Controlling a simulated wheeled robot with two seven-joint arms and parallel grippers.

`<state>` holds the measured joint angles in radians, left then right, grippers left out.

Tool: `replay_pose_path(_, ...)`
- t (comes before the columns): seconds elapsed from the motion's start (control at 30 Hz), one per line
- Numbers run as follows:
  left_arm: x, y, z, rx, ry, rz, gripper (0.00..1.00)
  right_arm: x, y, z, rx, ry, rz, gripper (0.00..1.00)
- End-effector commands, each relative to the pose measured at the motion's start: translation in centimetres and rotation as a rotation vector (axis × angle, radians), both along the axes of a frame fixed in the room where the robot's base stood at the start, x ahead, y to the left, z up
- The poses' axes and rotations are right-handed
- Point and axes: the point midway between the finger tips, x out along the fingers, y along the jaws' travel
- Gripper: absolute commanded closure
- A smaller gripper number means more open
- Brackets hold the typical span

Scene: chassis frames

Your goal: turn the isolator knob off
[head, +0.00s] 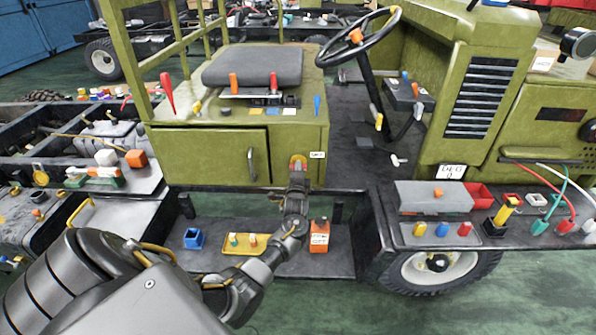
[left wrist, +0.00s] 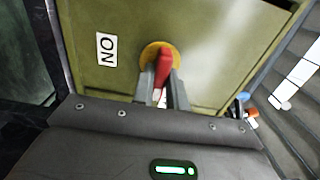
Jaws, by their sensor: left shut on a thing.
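The isolator knob (head: 298,160) is on the olive side panel of the vehicle, below the seat. In the left wrist view it is a red handle (left wrist: 163,66) on a round yellow plate (left wrist: 150,52). My left gripper (head: 298,172) reaches up to the panel from below. In the left wrist view its two fingers (left wrist: 162,90) are on either side of the red handle, shut on it. A white label (left wrist: 106,50) reading "ON", turned in this view, is beside the knob. The fingers hide the handle's lower part. My right gripper is not in view.
A cabinet door with a grey handle (head: 251,165) is left of the knob. Below are a blue bin (head: 193,238), a yellow tray (head: 232,246) and an orange box (head: 319,236) on the step. A steering wheel (head: 358,36) stands behind right.

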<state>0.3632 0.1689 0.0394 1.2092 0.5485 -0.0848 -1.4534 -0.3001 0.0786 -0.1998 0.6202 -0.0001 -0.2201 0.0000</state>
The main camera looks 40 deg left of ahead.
Motion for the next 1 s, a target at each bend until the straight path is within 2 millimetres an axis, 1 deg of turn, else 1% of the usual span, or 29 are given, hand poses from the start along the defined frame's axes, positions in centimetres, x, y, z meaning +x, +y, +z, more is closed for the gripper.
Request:
replay_pose_path(0.47,-0.01,-0.02,-0.07,-0.014,-0.008,0.000,1.00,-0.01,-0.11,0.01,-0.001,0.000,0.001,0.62)
replay_pose_path(0.5,-0.01,-0.02,-0.07,-0.014,-0.008,0.000,0.83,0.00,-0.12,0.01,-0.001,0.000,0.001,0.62)
replay_pose_path(0.63,-0.01,-0.02,-0.06,-0.013,-0.008,0.000,0.66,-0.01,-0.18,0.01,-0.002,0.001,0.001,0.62)
replay_pose_path(0.67,-0.01,-0.02,-0.05,-0.013,-0.008,0.000,0.64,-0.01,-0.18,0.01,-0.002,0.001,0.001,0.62)
replay_pose_path(0.9,-0.03,-0.03,-0.03,-0.012,-0.008,0.000,0.64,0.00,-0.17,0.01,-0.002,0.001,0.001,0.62)
replay_pose_path(1.0,-0.39,-0.32,-0.06,-0.012,-0.008,-0.001,0.64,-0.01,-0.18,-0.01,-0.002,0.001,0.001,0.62)
